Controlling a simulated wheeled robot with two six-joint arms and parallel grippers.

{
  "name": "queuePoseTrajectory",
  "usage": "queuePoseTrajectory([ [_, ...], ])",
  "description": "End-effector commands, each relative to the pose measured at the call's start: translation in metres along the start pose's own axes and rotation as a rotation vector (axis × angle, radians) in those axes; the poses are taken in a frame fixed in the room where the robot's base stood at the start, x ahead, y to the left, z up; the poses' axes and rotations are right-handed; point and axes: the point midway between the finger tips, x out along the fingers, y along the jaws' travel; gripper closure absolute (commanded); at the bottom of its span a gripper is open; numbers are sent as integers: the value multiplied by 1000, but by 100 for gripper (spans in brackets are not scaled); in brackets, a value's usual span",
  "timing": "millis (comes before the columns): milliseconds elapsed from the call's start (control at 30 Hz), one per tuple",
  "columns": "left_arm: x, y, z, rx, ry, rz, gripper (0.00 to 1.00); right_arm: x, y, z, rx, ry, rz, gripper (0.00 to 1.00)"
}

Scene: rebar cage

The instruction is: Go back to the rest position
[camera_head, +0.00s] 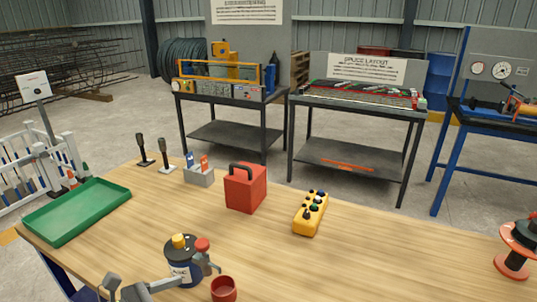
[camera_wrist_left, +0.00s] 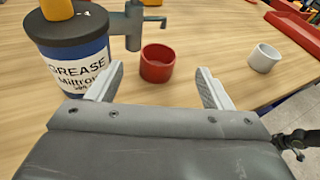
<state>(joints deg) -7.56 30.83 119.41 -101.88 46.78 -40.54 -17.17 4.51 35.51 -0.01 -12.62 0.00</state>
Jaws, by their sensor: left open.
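My left gripper (camera_head: 124,288) shows at the bottom left of the head view, over the front of the wooden table. In the left wrist view its fingers (camera_wrist_left: 159,86) are spread apart with nothing between them. A red cup (camera_wrist_left: 157,64) stands on the table beyond the fingertips, apart from them; it also shows in the head view (camera_head: 224,290). A dark blue grease can (camera_wrist_left: 74,58) with a black lid stands to the left of the cup; the head view shows it too (camera_head: 183,272). My right gripper is in neither view.
A green tray (camera_head: 76,211), red box (camera_head: 245,188), yellow control box (camera_head: 310,213) and red spool (camera_head: 517,250) are on the table. A white cup (camera_wrist_left: 264,58) stands right of the red cup. The table's middle right is clear.

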Motion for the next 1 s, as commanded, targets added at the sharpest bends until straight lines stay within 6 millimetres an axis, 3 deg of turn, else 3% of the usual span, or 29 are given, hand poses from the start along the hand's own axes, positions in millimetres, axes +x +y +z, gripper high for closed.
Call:
queuePoseTrajectory([
  [133,-9,-5,40,-230,-266,44,27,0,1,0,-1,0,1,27],
  [267,-30,4,73,-501,-528,102,27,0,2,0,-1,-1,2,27],
  [367,-53,19,85,-722,-712,157,27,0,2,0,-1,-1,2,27],
  [467,-78,36,84,-954,-883,224,27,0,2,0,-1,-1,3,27],
  [567,-102,52,71,-1194,-1038,301,27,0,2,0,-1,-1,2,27],
  [767,-140,69,13,-1686,-1294,500,27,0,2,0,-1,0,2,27],
  [867,-153,64,-27,-1933,-1388,628,27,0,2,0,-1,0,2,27],
  [1000,-162,39,-84,-2268,-1472,843,27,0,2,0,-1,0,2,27],
])
